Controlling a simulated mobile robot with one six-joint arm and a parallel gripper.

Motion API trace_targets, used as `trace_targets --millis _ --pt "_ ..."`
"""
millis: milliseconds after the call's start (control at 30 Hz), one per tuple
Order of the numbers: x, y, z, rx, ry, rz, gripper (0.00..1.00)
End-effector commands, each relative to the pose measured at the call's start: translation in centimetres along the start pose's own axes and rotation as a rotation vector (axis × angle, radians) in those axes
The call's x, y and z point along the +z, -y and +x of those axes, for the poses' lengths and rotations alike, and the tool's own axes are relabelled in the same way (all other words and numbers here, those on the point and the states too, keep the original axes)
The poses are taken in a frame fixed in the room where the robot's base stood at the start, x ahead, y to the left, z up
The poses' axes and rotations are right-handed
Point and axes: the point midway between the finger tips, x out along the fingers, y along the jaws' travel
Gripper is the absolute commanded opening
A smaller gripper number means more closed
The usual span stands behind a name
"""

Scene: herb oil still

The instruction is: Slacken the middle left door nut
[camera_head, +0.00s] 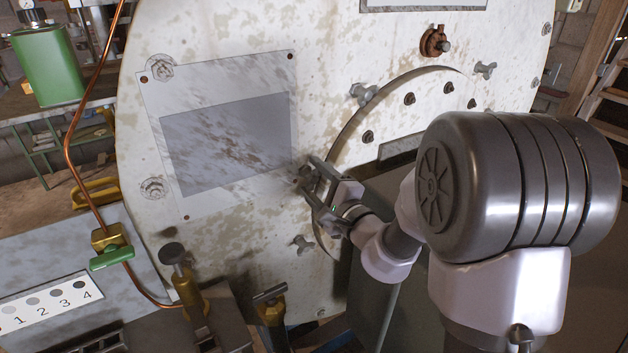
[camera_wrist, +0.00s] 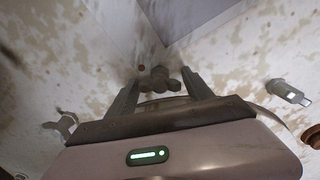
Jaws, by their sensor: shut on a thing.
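The round door (camera_head: 350,135), off-white with rust stains, is set in the pale drum end, my arm hiding its lower right. Wing nuts sit around its rim: upper left (camera_head: 362,93), upper right (camera_head: 485,70) and lower left (camera_head: 302,244). My gripper (camera_head: 312,182) is at the door's left edge. Its jaws are shut on the middle left door nut (camera_wrist: 160,79), which shows between the fingers in the wrist view and is mostly hidden in the head view. The nut's exact turn is unclear. Two other wing nuts show, at left (camera_wrist: 62,127) and right (camera_wrist: 290,94).
A plate with a grey panel (camera_head: 225,145) is fixed left of the door. A copper pipe (camera_head: 72,150) runs down to a green-handled valve (camera_head: 110,258). A brass fitting with a dark knob (camera_head: 178,265) stands below. A green can (camera_head: 47,65) is at the back left.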

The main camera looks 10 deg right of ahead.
Motion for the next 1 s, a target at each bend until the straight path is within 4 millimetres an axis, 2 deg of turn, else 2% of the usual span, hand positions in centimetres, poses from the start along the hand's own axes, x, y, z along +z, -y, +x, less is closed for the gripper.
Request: trace_targets --millis 400,967,1000 --pt "0.02 0.23 0.05 -0.005 0.000 -0.168 0.20" --pt "0.01 0.27 0.05 -0.006 0.000 -0.190 0.20" --pt "0.01 0.27 0.05 -0.006 0.000 -0.190 0.67"
